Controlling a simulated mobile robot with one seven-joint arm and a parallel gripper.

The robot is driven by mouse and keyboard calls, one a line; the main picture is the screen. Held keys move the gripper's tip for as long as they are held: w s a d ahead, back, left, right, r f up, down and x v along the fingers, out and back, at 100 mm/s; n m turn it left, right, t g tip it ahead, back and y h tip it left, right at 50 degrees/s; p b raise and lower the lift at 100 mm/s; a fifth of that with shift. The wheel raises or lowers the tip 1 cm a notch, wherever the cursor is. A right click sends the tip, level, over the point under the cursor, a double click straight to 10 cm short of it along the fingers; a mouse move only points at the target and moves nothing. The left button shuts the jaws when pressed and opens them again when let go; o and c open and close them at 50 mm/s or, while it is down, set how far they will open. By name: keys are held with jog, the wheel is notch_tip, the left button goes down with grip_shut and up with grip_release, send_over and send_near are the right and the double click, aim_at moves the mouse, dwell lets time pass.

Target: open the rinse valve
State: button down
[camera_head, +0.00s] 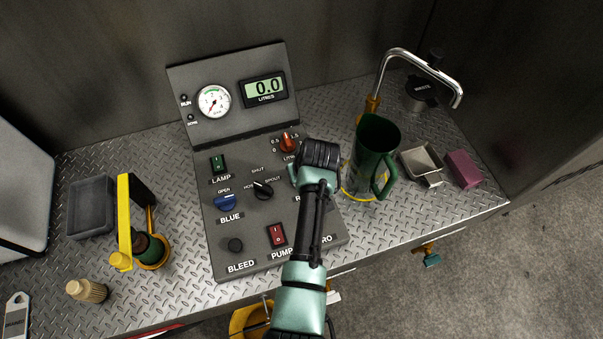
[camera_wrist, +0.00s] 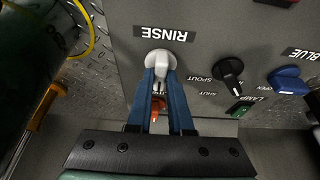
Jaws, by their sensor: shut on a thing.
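The rinse valve (camera_wrist: 158,59) is a pale grey knob on the panel, beside the RINSE label in the wrist view. My gripper (camera_wrist: 159,80) is shut on it, with one blue finger on each side of its handle. The handle lies roughly along the line of the fingers. In the head view my wrist and arm cover the valve and most of its label. The sloped grey control panel (camera_head: 240,242) carries the valve.
A blue valve (camera_head: 225,202), black selector (camera_head: 263,190), red pump switch (camera_head: 277,235) and orange litre dial (camera_head: 288,142) are near. A green jug (camera_head: 374,140) stands close on the right, under a curved spout (camera_head: 408,56). A yellow-handled item (camera_head: 125,220) stands left.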

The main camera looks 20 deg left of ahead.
dwell(0.3)
jog(key=c, duration=0.8)
grip_release()
jog(key=b+v, duration=0.1)
jog(key=v, duration=1.2)
jog(key=shift+r, duration=0.1)
